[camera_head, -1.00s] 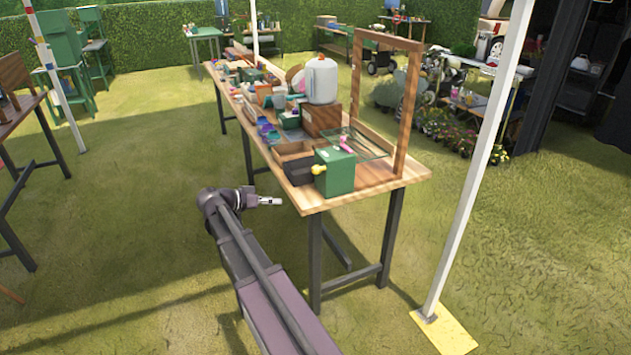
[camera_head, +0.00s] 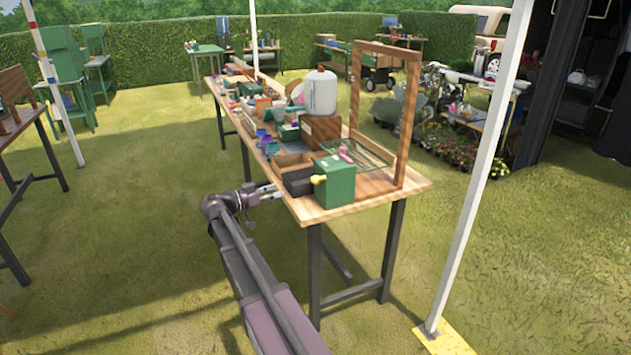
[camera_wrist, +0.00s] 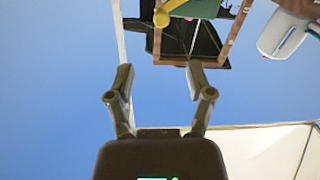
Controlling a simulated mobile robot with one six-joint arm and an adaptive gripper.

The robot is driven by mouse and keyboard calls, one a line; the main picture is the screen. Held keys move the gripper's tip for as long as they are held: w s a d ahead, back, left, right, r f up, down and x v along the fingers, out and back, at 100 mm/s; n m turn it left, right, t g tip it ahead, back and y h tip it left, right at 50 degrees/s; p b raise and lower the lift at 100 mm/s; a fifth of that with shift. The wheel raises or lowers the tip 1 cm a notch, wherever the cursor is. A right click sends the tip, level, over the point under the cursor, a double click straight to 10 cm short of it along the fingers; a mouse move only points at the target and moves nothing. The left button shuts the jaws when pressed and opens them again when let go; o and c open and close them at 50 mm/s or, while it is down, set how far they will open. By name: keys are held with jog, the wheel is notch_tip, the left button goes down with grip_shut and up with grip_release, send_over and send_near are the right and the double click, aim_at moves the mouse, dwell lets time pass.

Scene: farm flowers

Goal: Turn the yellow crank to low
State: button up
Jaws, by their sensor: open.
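The yellow crank (camera_head: 318,179) sticks out of the left side of a green box (camera_head: 340,188) at the near end of the wooden table. In the wrist view the yellow crank (camera_wrist: 163,14) is at the top edge, beside a part of the green box (camera_wrist: 193,8) that is cut off. My gripper (camera_head: 281,191) is at the table's left edge, left of the crank and apart from it. In the wrist view my gripper (camera_wrist: 160,80) has its two fingers spread with nothing between them. I cannot read any low marking.
A black box (camera_head: 299,182) and a wooden tray (camera_head: 290,162) are close beside the green box. A wooden frame (camera_head: 404,125) stands behind it, and a white container (camera_head: 320,93) is farther back. A white pole (camera_head: 478,185) stands to the right. Grass left of the table is free.

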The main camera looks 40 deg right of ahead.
aim_at(315, 180)
jog(key=d, duration=0.4)
jog(key=s+d, duration=0.1)
jog(key=d, duration=0.3)
jog(key=s+d, duration=0.1)
jog(key=d, duration=0.4)
jog(key=shift+s+d, duration=0.1)
jog(key=shift+s, duration=0.1)
grip_shut()
jog(key=shift+d, duration=0.3)
jog(key=shift+s, duration=0.1)
